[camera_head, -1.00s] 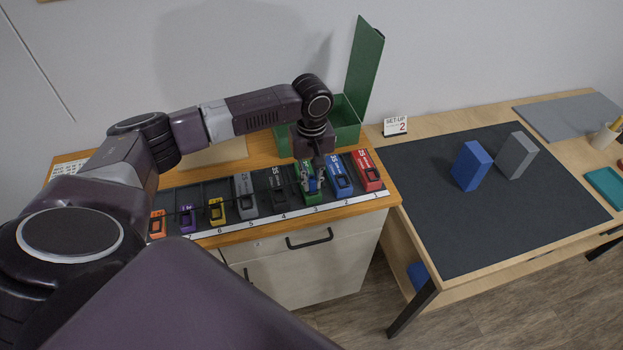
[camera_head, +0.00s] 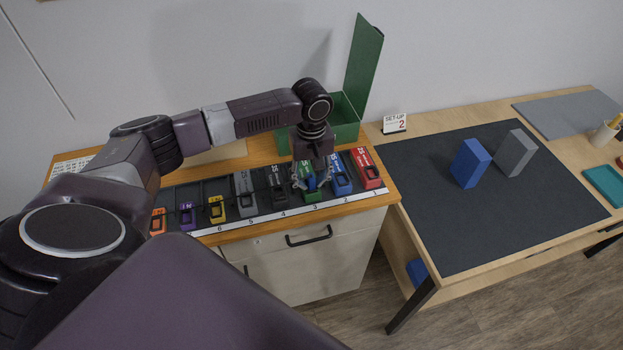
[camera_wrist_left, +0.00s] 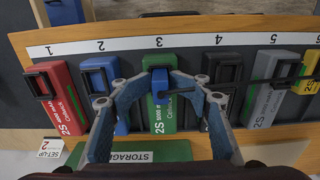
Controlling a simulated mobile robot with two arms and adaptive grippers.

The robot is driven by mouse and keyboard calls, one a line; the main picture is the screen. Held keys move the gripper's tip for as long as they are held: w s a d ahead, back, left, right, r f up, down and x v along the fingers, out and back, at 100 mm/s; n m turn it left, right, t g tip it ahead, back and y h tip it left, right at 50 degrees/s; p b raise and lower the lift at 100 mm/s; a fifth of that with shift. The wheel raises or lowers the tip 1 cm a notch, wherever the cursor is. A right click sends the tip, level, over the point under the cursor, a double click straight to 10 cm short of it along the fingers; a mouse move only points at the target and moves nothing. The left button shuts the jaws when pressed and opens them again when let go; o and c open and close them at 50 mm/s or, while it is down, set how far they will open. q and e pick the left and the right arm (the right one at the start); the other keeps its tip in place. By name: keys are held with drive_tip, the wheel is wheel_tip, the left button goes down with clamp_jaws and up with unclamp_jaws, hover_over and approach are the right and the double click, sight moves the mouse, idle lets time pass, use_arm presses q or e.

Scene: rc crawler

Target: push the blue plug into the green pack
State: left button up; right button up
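The green pack (camera_wrist_left: 158,119) lies in slot 3 of the tray, between a blue pack and a dark pack. The blue plug (camera_wrist_left: 160,79) is at the black-framed end of the green pack, by the number strip; I cannot tell how deep it sits. A dark lead runs from it to the right. My right gripper is not in view.
Red (camera_wrist_left: 62,108), blue (camera_wrist_left: 98,75), dark (camera_wrist_left: 225,72) and grey (camera_wrist_left: 273,87) packs lie close on both sides. A green open box (camera_head: 347,118) stands behind the tray. A blue block (camera_head: 470,164) and grey block (camera_head: 515,153) stand on the right table's dark mat (camera_head: 450,225).

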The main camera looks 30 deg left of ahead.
sight(311, 177)
use_arm(q)
drive_tip(key=shift+s+f, duration=0.15)
drive_tip(key=shift+s, duration=0.05)
drive_tip(key=shift+r, duration=0.25)
wheel_tip(311, 177, up, 13)
drive_tip(key=b, duration=0.3)
drive_tip(key=shift+w+b, duration=0.2)
drive_tip(key=shift+b, duration=0.15)
